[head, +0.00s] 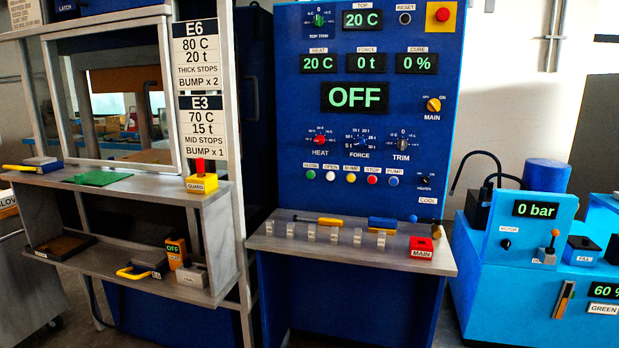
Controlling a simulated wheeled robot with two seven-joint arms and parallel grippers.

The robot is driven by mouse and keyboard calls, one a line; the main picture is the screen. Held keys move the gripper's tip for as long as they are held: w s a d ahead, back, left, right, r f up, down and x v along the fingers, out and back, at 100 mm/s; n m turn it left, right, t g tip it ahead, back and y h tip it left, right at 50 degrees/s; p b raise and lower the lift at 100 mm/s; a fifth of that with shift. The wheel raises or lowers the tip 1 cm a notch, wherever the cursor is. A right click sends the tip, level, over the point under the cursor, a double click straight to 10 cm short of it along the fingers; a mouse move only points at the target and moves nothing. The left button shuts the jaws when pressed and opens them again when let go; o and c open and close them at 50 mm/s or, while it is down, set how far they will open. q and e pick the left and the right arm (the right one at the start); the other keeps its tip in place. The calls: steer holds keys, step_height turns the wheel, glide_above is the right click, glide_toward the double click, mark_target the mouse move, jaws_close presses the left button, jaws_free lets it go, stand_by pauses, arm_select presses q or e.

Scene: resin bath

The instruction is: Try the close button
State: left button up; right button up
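The blue control panel (376,200) stands in the middle of the head view. A row of small round buttons runs across its lower part. The green button (311,176) at the left end of the row has a small label that seems to read CLOSE. To its right are a white button (330,177), a yellow button (351,178), a red button (372,179) and a blue button (393,180). The large display (354,97) reads OFF. Neither of my grippers is in view, and nothing covers the buttons.
A grey shelf (279,244) juts out below the panel, holding small metal blocks, yellow-handled tools and a red MAIN block (421,246). A press frame with a red-topped yellow GUARD block (201,182) stands left. A blue pump unit (510,262) reading 0 bar stands right.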

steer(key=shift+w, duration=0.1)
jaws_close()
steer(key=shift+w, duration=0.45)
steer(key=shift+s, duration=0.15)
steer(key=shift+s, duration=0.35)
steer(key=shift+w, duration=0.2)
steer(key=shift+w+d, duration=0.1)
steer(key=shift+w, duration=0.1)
